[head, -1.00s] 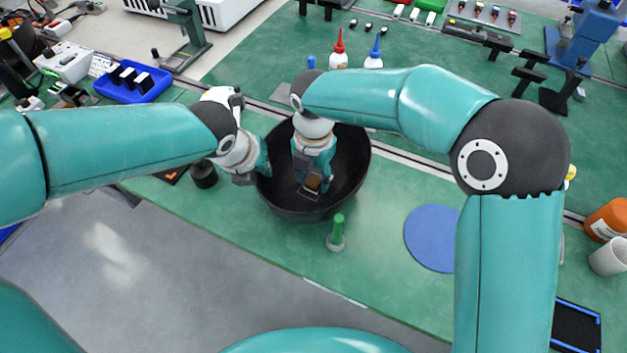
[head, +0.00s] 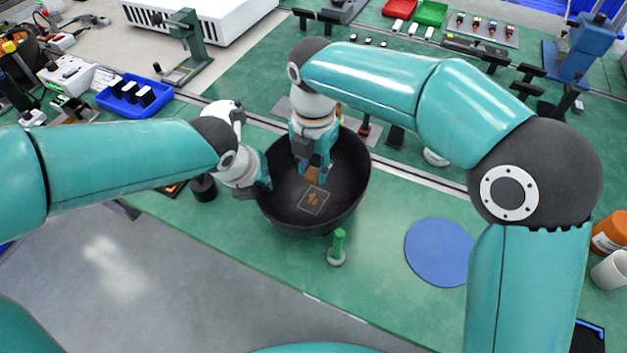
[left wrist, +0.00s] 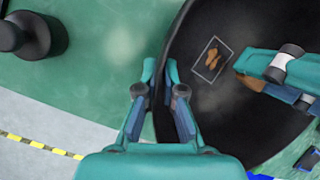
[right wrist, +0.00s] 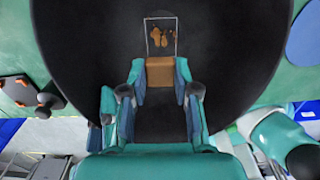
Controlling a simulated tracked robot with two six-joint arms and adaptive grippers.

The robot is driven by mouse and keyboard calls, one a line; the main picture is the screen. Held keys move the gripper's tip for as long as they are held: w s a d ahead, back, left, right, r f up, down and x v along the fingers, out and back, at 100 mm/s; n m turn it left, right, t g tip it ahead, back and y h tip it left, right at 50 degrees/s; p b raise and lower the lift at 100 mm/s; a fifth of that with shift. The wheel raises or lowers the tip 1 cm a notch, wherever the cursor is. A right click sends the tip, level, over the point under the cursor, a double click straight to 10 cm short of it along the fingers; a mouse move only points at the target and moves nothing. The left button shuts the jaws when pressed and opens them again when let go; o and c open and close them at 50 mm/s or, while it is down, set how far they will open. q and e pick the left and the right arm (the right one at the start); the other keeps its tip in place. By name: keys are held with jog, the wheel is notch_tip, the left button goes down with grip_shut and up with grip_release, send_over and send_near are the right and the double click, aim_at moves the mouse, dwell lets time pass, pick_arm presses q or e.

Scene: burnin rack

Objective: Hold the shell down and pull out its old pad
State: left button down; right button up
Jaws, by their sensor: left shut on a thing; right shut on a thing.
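The shell is a large black bowl (head: 345,185) on the green bench; it also shows in the left wrist view (left wrist: 245,125) and the right wrist view (right wrist: 85,70). My left gripper (head: 262,180) is shut on the bowl's left rim, with a finger on each side of the wall (left wrist: 160,75). My right gripper (head: 312,178) is inside the bowl, shut on a brown pad (right wrist: 160,72). The pad is apart from the bowl's floor. A thin pale square outline with brown residue (head: 313,200) shows on the floor beneath it.
A green-topped peg (head: 338,242) stands close in front of the bowl, and a blue disc (head: 439,252) lies to its right. A dark round knob (head: 203,187) stands left. A blue tray (head: 133,96) holds black blocks. The front bench is mostly clear.

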jog(key=shift+r, duration=1.2)
pick_arm(q)
jog(key=c, duration=1.2)
grip_release()
jog(key=shift+c, duration=0.2)
jog(key=shift+r, duration=0.15)
jog(key=v, duration=1.1)
jog(key=shift+s+r, duration=0.25)
